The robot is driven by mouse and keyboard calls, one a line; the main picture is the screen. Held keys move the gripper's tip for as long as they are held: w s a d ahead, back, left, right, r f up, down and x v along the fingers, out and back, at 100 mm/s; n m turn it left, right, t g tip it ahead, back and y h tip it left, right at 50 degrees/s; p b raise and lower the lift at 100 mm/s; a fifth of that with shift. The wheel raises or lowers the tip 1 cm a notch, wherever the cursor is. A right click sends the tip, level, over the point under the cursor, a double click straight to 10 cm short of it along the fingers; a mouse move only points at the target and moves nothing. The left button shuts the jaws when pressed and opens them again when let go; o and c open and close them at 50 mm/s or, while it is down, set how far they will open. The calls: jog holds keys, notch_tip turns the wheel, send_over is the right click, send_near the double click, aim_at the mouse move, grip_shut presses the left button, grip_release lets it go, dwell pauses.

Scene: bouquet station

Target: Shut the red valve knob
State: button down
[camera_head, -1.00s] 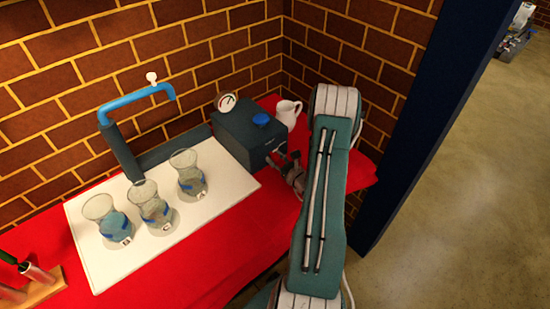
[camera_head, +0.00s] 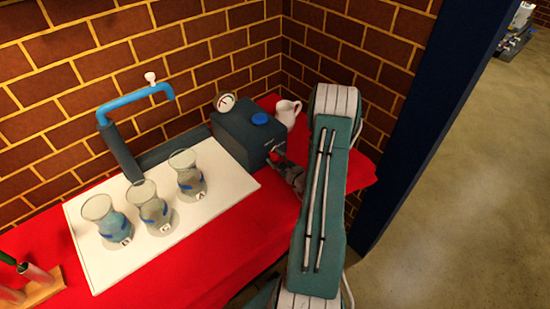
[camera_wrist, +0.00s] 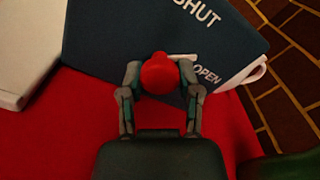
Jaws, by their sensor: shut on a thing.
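The red valve knob (camera_wrist: 160,73) is on the front of a dark blue-grey box (camera_wrist: 105,35) in the wrist view. My gripper (camera_wrist: 160,84) has one finger on each side of the knob and is shut on it. The box bears the white words SHUT, above the knob, and OPEN, to its right. A short white bar (camera_wrist: 184,57) shows beside the knob, on the OPEN side. In the head view the box (camera_head: 240,140) stands at the back of the table, and my gripper (camera_head: 287,172) is at its front right. The knob is hidden there.
The box carries a blue knob (camera_head: 260,118) and a gauge (camera_head: 225,102). A white jug (camera_head: 288,113) stands close behind it. Three glass vases stand on a white board (camera_head: 105,275) under a blue spout (camera_head: 135,102).

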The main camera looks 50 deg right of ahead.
jog(key=n, duration=0.5)
jog(key=shift+w+r+n, duration=0.1)
jog(key=shift+r+n, duration=0.1)
jog(key=shift+n, duration=0.2)
jog(key=n, duration=0.4)
jog(key=shift+a+n, duration=0.1)
jog(key=shift+n, duration=0.3)
jog(key=shift+a+f+n, duration=0.1)
jog(key=shift+f+n, duration=0.05)
jog(key=shift+n, duration=0.15)
jog(key=shift+c, duration=1.5)
grip_release()
